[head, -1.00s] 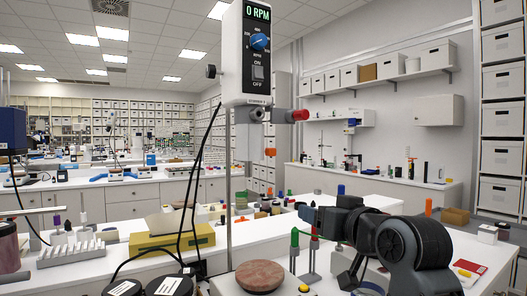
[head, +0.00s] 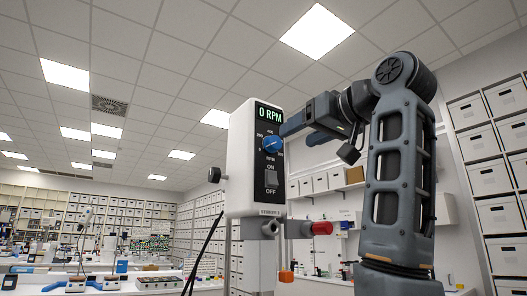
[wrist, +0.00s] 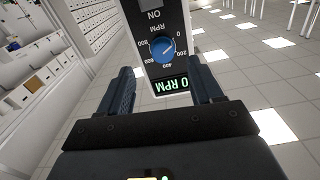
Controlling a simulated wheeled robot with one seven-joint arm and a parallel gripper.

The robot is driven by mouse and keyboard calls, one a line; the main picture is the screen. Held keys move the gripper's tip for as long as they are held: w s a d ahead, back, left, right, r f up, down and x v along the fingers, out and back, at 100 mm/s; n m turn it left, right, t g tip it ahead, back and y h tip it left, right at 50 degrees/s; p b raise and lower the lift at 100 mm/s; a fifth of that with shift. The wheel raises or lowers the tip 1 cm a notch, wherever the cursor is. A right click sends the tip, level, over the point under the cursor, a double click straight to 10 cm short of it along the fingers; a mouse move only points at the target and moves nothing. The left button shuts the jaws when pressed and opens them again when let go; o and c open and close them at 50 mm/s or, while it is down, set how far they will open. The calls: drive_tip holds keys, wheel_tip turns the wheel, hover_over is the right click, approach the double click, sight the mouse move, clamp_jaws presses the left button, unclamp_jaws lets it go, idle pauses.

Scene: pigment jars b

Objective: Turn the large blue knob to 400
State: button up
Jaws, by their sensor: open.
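The large blue knob (head: 272,144) sits on the dark front panel of the white stirrer housing (head: 241,160), below a green display (head: 269,114) reading 0 RPM. A number scale surrounds the knob. In the wrist view the knob (wrist: 163,49) appears upside down, just beyond the fingers, with its pointer toward the 0 side. My gripper (wrist: 163,88) is open, its two fingers apart on either side of the panel's display end. In the head view my gripper (head: 296,130) reaches in from the right, close to the knob. No contact with the knob shows.
An ON/OFF switch (head: 271,183) is below the knob. A red-ended rod (head: 322,228) sticks out right beneath the housing, and a black side knob (head: 214,174) is at its left. Shelves with white boxes (head: 320,182) stand behind. Open air surrounds the housing front.

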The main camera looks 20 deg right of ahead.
sight(276, 143)
drive_tip(key=shift+r+p+x, duration=0.15)
drive_tip(key=shift+p+x, duration=0.55)
drive_tip(key=shift+x, duration=1.35)
drive_tip(key=shift+r+p+x, duration=0.15)
drive_tip(key=shift+p+x, duration=0.5)
drive_tip(key=shift+x, duration=1.45)
drive_tip(key=shift+c, duration=0.4)
drive_tip(key=c, duration=1)
drive_tip(key=shift+a, duration=0.1)
